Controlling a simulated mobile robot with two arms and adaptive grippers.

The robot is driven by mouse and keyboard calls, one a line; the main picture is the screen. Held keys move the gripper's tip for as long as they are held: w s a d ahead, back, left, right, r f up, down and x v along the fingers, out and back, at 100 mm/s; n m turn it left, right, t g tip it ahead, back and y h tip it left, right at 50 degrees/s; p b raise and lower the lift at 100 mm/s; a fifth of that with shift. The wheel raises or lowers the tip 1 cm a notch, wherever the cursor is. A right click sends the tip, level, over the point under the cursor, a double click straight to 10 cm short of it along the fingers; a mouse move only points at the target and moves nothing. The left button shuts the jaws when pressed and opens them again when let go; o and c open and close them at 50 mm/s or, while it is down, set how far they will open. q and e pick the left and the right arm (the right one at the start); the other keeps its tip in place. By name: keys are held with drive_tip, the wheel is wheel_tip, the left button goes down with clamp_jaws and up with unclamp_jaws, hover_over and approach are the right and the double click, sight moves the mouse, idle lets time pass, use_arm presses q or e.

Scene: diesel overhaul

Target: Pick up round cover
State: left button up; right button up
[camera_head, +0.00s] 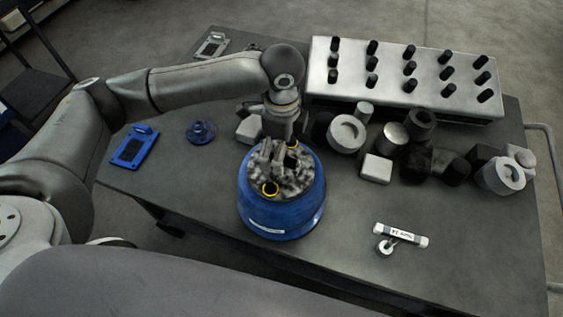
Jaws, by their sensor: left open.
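A large round blue body (262,217) with a lumpy grey top and gold-coloured rings stands near the middle of the table. A small round blue disc-like piece (201,131) with a raised middle lies on the table to its left. I cannot tell for sure which of these is the round cover. My left gripper (270,160) points down over the grey top of the large blue body. Its fingers are open and blend with the grey surface, so I cannot tell whether they touch it. My right gripper is not in view.
The dark table (345,270) holds a pale block with black pegs (390,90) at the back. Several grey and black cylinders and blocks crowd the right. A blue plate (134,148) lies left, a labelled tool (400,236) front right. The table's front right is mostly clear.

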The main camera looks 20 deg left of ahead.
use_arm(q)
wheel_tip(320, 180, down, 4)
drive_tip(key=shift+s+f+p, duration=0.15)
drive_tip(key=shift+p, duration=0.5)
drive_tip(key=shift+f, duration=0.3)
